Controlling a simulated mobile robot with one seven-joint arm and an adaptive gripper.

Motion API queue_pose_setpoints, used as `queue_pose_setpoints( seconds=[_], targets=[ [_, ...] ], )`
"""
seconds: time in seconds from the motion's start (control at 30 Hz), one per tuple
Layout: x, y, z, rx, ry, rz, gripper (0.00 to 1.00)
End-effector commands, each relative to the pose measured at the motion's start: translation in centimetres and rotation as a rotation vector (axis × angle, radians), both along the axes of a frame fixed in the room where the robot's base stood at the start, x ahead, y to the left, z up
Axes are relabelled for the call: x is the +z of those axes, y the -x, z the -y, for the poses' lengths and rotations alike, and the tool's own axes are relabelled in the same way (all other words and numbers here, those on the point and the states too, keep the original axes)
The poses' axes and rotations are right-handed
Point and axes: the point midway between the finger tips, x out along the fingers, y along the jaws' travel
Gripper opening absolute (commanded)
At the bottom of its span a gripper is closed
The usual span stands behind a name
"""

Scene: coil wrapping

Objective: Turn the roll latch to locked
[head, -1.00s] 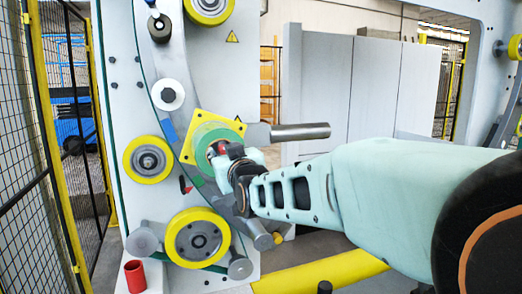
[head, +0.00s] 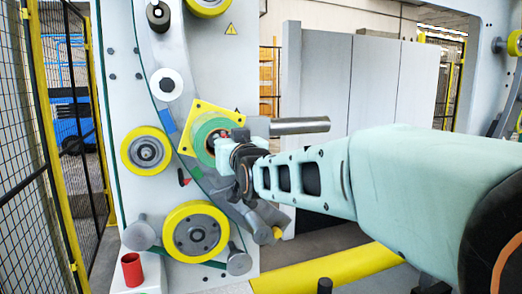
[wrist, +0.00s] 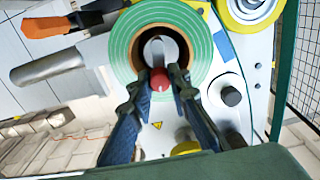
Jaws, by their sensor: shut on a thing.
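The green-and-white roll (head: 205,132) sits in front of a yellow square plate (head: 193,142) on the grey machine wall. In the wrist view the roll (wrist: 117,45) faces me as a striped ring with a brown core and a grey shaft end in it. The latch shows as a red knob (wrist: 160,79) at the lower part of the core. My gripper (wrist: 157,86) has one dark finger on each side of the red knob and is shut on it. In the head view my gripper (head: 228,148) reaches the roll's face and hides most of the latch.
Yellow-rimmed rollers (head: 146,150) and a curved grey track surround the roll. A grey bar (head: 300,126) juts out right of it. A red cup (head: 132,270) stands at lower left, and a mesh fence (head: 20,150) runs along the left.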

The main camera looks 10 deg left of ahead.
Motion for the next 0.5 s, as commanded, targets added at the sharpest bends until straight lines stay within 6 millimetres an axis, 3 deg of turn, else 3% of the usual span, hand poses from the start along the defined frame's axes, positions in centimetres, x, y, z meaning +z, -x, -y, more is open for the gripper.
queue_pose_setpoints(
  seconds=[0.5],
  targets=[
    [-0.8, -0.8, 1.6, -0.004, -0.433, -0.207, 0.0]
  ],
)
